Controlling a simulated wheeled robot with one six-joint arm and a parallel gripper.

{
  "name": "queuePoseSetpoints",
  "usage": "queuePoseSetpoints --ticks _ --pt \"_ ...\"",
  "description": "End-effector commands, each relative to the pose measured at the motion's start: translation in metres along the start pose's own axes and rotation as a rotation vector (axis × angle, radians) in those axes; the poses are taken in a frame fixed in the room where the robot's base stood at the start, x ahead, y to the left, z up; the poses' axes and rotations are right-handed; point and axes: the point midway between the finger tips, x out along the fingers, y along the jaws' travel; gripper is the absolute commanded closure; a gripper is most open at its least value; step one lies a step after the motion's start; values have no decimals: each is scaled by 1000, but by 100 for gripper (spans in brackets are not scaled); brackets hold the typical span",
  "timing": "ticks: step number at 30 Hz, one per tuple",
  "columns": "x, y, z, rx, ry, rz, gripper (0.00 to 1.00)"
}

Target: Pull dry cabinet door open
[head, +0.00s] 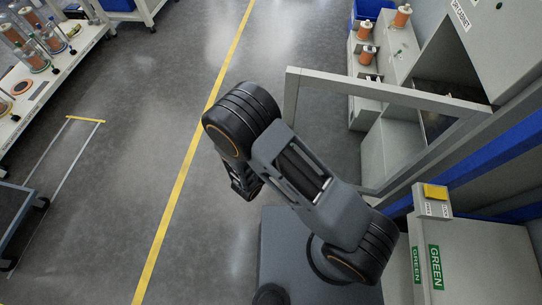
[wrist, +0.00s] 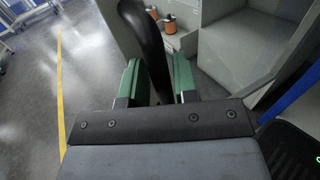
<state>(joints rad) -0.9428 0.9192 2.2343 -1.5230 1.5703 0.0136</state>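The dry cabinet (head: 470,45) stands at the upper right in the head view, with its label on top. Its framed door (head: 385,92) is swung well out from the opening, its free edge toward the left. My gripper (head: 243,183) is left of that edge, mostly hidden under my arm in the head view. In the wrist view, the dark door handle (wrist: 150,42) runs between the green fingers of my gripper (wrist: 156,82), which look shut on it. The pale door frame (wrist: 118,28) shows behind the handle.
Orange-and-white spools (head: 367,54) stand on a grey unit behind the door. A grey cabinet with green labels (head: 470,262) is at the lower right. A bench with glass jars (head: 50,70) is at the far left. The floor around the yellow line (head: 190,155) is clear.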

Motion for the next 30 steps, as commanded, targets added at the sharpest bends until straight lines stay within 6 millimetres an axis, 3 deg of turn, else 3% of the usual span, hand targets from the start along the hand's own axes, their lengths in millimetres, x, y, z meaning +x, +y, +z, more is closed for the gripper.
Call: queuePoseSetpoints --ticks 15,22,30 --pt "-100 2 0 2 0 11 73" --pt "-124 1 0 2 0 7 73" --pt "-131 1 0 2 0 6 73"
